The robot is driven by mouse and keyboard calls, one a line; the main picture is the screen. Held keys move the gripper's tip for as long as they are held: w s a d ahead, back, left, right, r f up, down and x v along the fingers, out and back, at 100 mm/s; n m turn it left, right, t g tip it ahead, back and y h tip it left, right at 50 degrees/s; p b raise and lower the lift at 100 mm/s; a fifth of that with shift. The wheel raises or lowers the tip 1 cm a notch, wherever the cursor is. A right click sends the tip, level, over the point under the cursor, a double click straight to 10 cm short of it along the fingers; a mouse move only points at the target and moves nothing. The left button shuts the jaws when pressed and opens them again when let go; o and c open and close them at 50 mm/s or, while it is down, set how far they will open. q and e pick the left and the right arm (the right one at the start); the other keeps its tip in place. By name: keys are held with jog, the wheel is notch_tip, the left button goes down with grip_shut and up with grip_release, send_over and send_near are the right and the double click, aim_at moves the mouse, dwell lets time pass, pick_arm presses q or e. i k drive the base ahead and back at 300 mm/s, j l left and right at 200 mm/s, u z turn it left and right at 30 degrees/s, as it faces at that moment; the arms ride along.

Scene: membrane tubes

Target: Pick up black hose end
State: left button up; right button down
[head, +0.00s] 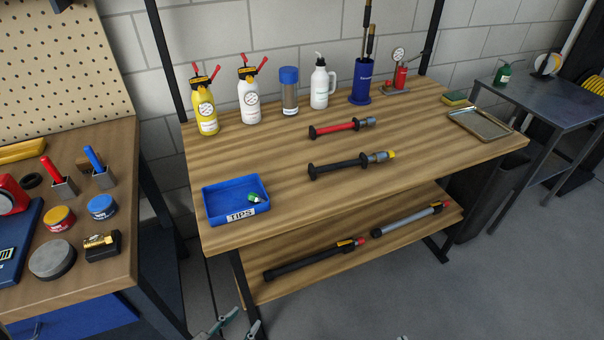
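A black hose end (348,166) lies on the upper top of the wooden workbench (400,160), with a grey metal collar and a yellow tip at its right end. A similar red hose end (340,128) lies behind it, apart from it. My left gripper (238,320) shows at the bottom edge, low in front of the bench and well away from the black hose end. Its two greenish fingertips are spread apart with nothing between them. Only a tiny pale bit at the bottom edge, right of centre, may be my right gripper; its fingers are hidden.
A blue TIPS tray (213,211) stands at the bench's front left. Bottles, a blue holder (361,82) and a metal tray (482,126) line the back and right. The lower shelf (300,268) holds two long tubes. A side table (110,200) stands left.

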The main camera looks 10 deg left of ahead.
aim_at(364, 160)
jog(key=i+l+u, duration=0.4)
jog(key=l, duration=0.2)
jog(key=i+l+u, duration=0.2)
jog(key=l, duration=0.2)
